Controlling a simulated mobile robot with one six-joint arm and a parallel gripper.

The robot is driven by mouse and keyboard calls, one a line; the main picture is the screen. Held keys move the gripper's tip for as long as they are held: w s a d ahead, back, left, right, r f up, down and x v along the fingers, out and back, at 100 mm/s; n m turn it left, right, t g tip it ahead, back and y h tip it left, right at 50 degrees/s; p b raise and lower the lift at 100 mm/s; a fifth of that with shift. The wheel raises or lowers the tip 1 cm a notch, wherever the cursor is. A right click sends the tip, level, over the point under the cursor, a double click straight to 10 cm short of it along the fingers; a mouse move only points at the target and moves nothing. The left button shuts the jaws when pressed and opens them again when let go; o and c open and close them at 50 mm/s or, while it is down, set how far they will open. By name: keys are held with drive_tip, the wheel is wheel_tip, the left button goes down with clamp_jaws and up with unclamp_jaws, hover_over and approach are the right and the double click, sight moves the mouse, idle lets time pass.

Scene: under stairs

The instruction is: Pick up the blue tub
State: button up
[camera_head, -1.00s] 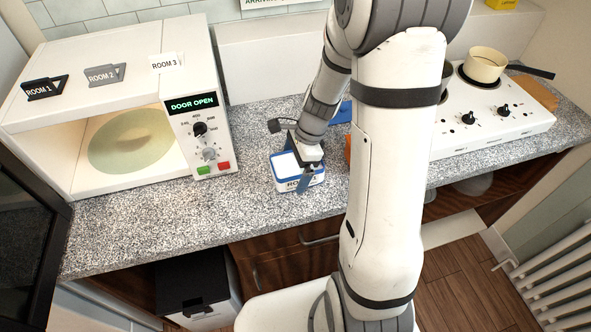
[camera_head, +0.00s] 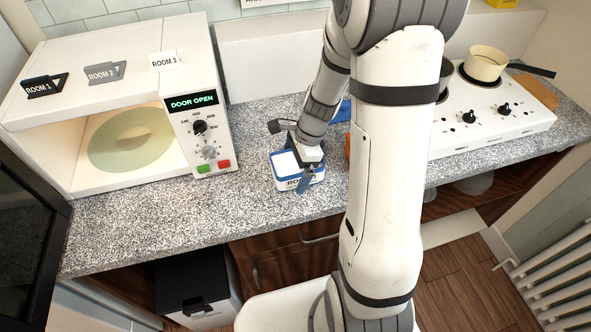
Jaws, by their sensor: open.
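The blue tub (camera_head: 288,178) stands on the speckled counter, right of the microwave. It is blue and white with dark lettering on its front, partly hidden by my gripper. My gripper (camera_head: 298,168) is open and right at the tub, with one blue-grey finger in front of its near side. The far finger is mostly hidden, so I cannot tell whether the fingers touch the tub.
A microwave (camera_head: 190,100) with its door open and a plate inside stands at left. A white hob (camera_head: 490,118) with a cream pan (camera_head: 486,64) is at right. Blue and orange things sit partly hidden behind my arm. The counter (camera_head: 170,225) front left is clear.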

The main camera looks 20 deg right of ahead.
drive_tip(key=shift+c, duration=0.6)
drive_tip(key=c, duration=1.1)
drive_tip(key=shift+r, duration=0.1)
drive_tip(key=shift+r, duration=5.15)
drive_tip(key=o, duration=0.6)
drive_tip(key=c, duration=0.9)
